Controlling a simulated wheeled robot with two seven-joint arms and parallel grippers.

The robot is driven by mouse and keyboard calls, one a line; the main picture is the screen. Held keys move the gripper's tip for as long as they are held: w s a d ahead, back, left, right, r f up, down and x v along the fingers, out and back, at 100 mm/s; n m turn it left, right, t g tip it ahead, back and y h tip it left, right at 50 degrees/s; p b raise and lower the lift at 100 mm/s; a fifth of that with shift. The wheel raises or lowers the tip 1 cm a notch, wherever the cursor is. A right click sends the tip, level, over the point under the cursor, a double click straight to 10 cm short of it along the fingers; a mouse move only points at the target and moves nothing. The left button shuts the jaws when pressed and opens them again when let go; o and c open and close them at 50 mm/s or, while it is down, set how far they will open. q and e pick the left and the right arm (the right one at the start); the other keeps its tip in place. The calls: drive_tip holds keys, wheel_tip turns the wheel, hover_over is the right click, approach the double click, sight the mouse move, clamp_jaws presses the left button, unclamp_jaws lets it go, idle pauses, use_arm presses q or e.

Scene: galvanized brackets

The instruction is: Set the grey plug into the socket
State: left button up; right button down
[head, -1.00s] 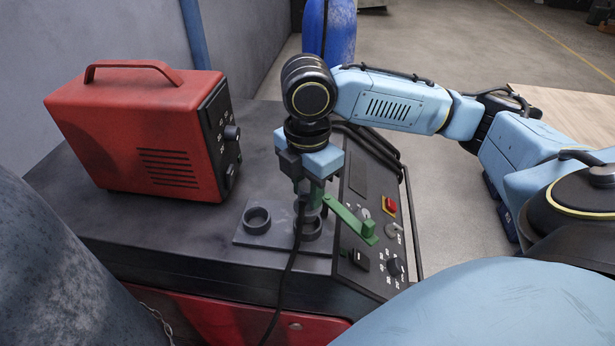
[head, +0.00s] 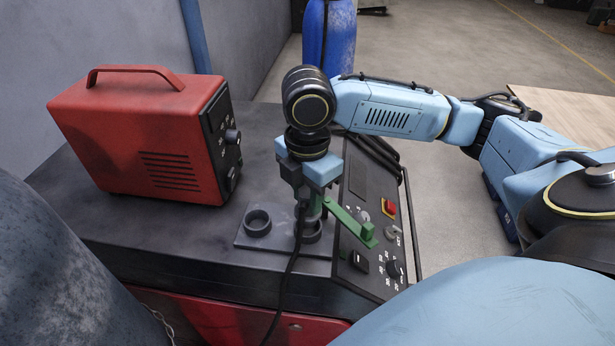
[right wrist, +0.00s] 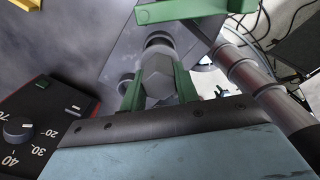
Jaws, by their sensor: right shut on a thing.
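My right gripper (head: 309,205) points down over the machine top, its green fingers shut on the grey plug (right wrist: 158,75). In the head view the fingers mostly hide the plug. A black cable (head: 287,275) hangs from it toward the front edge. Below is the right-hand socket ring (head: 311,236) on a grey plate (head: 282,243). The plug's lower end appears at this ring's mouth; how deep it sits I cannot tell. A second, empty ring (head: 257,222) stands to the left. My left gripper is out of view.
A green lever (head: 345,217) reaches from beside the ring over the control panel (head: 372,265), close to my right fingers.

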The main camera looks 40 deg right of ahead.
drive_tip(key=shift+f+b, duration=0.35)
drive_tip(key=shift+f, duration=1.3)
drive_tip(key=c, duration=1)
unclamp_jaws()
drive_tip(key=shift+o, duration=0.2)
wheel_tip(320, 180, up, 14)
drive_tip(key=shift+f+p, duration=0.25)
drive_tip(key=shift+p, duration=0.05)
